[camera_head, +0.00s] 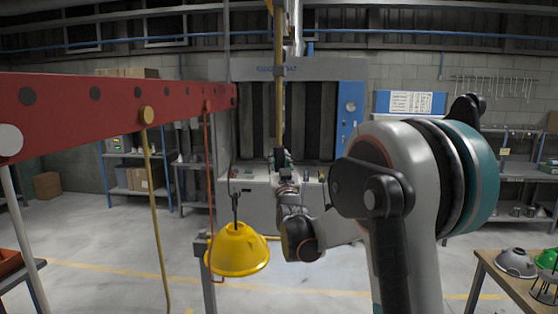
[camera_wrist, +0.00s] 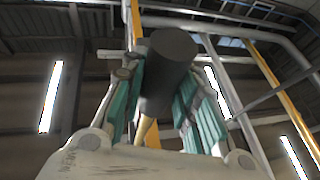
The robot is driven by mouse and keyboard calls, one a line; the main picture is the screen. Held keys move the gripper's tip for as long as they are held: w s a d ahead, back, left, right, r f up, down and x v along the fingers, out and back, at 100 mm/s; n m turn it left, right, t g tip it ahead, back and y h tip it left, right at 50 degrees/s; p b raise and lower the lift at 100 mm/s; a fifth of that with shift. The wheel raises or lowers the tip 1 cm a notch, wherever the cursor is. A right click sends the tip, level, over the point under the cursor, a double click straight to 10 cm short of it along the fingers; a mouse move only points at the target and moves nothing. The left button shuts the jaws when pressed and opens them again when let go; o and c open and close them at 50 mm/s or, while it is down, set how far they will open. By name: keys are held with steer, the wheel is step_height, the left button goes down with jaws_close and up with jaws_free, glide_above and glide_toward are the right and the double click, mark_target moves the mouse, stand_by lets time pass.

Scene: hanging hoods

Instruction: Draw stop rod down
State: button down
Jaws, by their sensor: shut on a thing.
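The stop rod (camera_head: 279,85) hangs upright in the middle of the head view, a long tan pole running up out of the top of the picture. My gripper (camera_head: 281,158) is at its lower end, raised in front of the grey booth. In the wrist view, a dark round grip (camera_wrist: 168,65) stands between the teal pads of my gripper (camera_wrist: 163,85), which is shut on it. A short tan piece shows below the dark grip. The pads hide part of the grip, and the rod's upper end is out of view.
A red beam (camera_head: 100,100) crosses the left side. A yellow hood (camera_head: 238,250) hangs from a hook left of my arm. A yellow cord (camera_head: 156,210) and a red cord (camera_head: 209,180) hang nearby. A wooden table (camera_head: 510,287) with hoods stands at lower right. Shelves line the back.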

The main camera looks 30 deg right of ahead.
steer(key=shift+f, duration=0.8)
steer(key=c, duration=1.2)
jaws_free()
steer(key=shift+s, duration=0.1)
steer(key=v, duration=1.2)
